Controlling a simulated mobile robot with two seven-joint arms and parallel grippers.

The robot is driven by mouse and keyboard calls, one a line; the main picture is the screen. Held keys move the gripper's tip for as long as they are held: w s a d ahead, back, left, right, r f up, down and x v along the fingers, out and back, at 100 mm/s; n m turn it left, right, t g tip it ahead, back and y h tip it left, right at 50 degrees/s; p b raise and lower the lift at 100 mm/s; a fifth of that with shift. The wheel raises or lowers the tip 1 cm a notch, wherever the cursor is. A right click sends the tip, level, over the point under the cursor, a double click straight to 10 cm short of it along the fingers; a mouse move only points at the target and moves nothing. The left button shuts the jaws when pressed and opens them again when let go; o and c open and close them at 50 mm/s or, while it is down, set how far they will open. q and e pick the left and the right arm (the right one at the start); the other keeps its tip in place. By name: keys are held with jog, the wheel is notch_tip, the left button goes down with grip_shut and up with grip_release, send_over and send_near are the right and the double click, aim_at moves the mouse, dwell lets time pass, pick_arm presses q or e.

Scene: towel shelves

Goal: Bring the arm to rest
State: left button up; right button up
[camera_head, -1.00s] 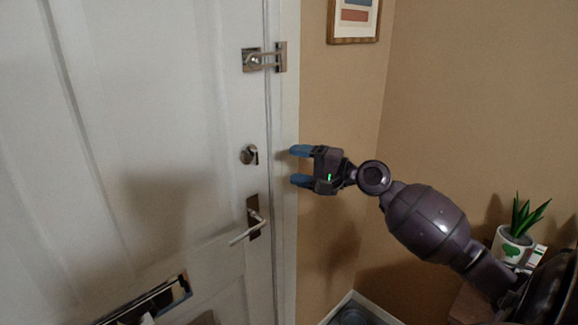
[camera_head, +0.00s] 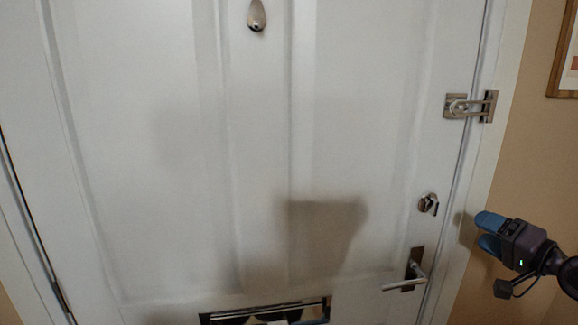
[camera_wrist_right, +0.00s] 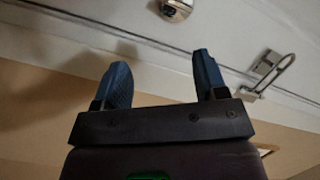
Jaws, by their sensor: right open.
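My right gripper (camera_head: 484,232) is at the lower right of the head view, beside the door frame. Its two blue fingers point left toward the door and are apart, with nothing between them. In the right wrist view the open fingers (camera_wrist_right: 160,80) point up in the picture at the white door edge and frame. My left gripper is in neither view.
A closed white door (camera_head: 180,130) fills most of the head view. It has a lever handle (camera_head: 408,280), a lock (camera_head: 428,203), a swing-bar latch (camera_head: 470,105) and a letter slot (camera_head: 265,313). A tan wall (camera_head: 540,150) with a framed picture (camera_head: 566,60) is at the right.

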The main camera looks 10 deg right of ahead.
jog(key=s+a+f+n+g+h, duration=0.1)
jog(key=s+a+f+n+h, duration=0.15)
jog(key=f, duration=0.45)
jog(key=s+a+f+n+h, duration=0.1)
jog(key=f+n, duration=0.2)
jog(key=f, duration=0.4)
jog(key=s+a+f+n+g+h, duration=0.1)
jog(key=s+f+n+h, duration=0.15)
jog(key=f, duration=0.45)
jog(key=s+a+f+g, duration=0.2)
jog(key=s+a+f, duration=1)
jog(key=s+f, duration=0.3)
jog(key=shift+a+f+n+g, duration=0.15)
jog(key=shift+a+n+g, duration=0.2)
jog(key=shift+n+g, duration=0.05)
